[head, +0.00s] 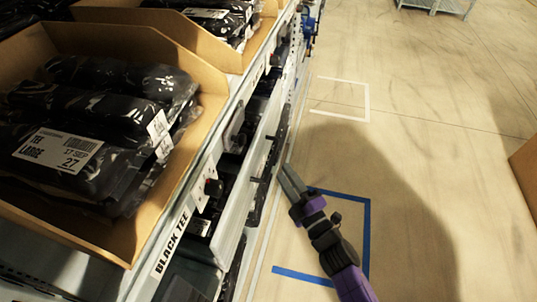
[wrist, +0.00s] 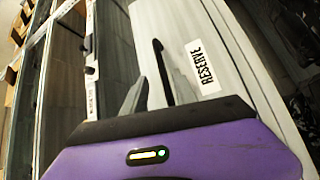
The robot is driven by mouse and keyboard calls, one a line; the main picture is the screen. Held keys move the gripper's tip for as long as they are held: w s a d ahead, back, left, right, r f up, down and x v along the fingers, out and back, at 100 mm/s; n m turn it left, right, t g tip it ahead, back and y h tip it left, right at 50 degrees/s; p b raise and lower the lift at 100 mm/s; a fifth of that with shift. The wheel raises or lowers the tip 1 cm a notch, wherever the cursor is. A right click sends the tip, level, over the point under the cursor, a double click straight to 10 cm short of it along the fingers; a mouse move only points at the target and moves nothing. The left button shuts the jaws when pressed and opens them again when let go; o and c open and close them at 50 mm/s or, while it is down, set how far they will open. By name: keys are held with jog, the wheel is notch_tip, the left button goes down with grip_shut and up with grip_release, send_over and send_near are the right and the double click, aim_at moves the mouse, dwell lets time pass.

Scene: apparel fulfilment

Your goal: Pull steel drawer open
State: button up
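The steel drawer front (wrist: 225,85) fills the middle and right of the wrist view and bears a white RESERVE label. A black upright bar handle (wrist: 161,68) stands left of the label. In the head view the low pale drawer fronts (head: 231,236) run along the shelf's side, with dark handles. My gripper (head: 286,169) points at these fronts, with two grey fingers and a narrow gap between them. It looks open. In the wrist view a grey finger shows just left of the handle's lower end; I cannot tell whether it touches. The drawer looks closed.
Cardboard bins (head: 98,242) of bagged black tees stand on the shelf above, over a BLACK TEE label (head: 170,243). Blue tape (head: 367,235) and white tape (head: 367,101) mark the floor. The floor to the right is mostly clear, with a brown box (head: 525,180) at the edge.

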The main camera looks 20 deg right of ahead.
aim_at(272, 157)
jog(key=shift+n, duration=0.7)
jog(key=w, duration=0.2)
jog(key=w+a, duration=0.1)
jog(key=w, duration=0.4)
jog(key=shift+w+a+r, duration=0.2)
jog(key=shift+a+r, duration=0.05)
jog(key=shift+r, duration=0.1)
grip_shut()
dwell(0.7)
